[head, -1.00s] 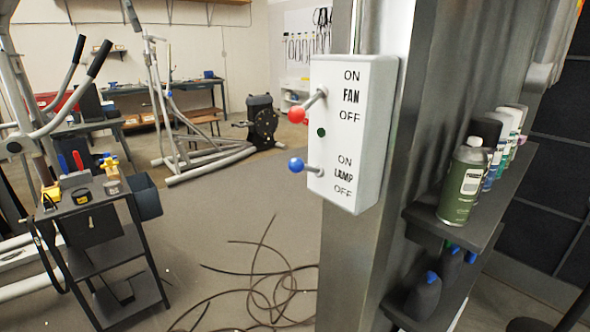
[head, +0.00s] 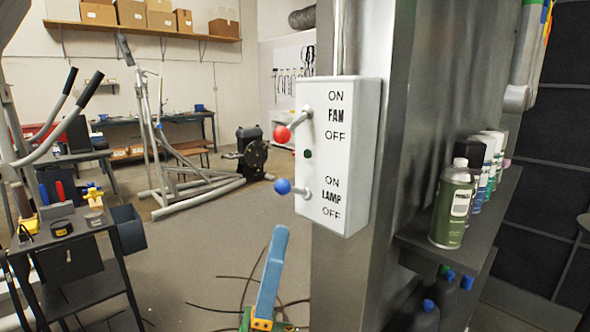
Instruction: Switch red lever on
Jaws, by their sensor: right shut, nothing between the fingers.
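The red lever (head: 282,134) is a red ball on a short metal rod, beside the word FAN on a white switch box (head: 342,150). Its ball hangs lower than its pivot, tilted down toward the OFF side. The blue lever (head: 282,186), beside LAMP, has its ball a little higher than its pivot. My right gripper (head: 277,236) rises from the bottom edge, with a long blue part and orange and green parts below. It is shut and empty, below the box and both levers, apart from them. My left gripper is out of view.
The box is fixed to a grey pillar (head: 340,285). Spray cans (head: 453,204) stand on a dark shelf right of it. A black tool cart (head: 75,265) and exercise machines (head: 190,180) are at left. Black cable lies on the floor. The space left of the levers is clear.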

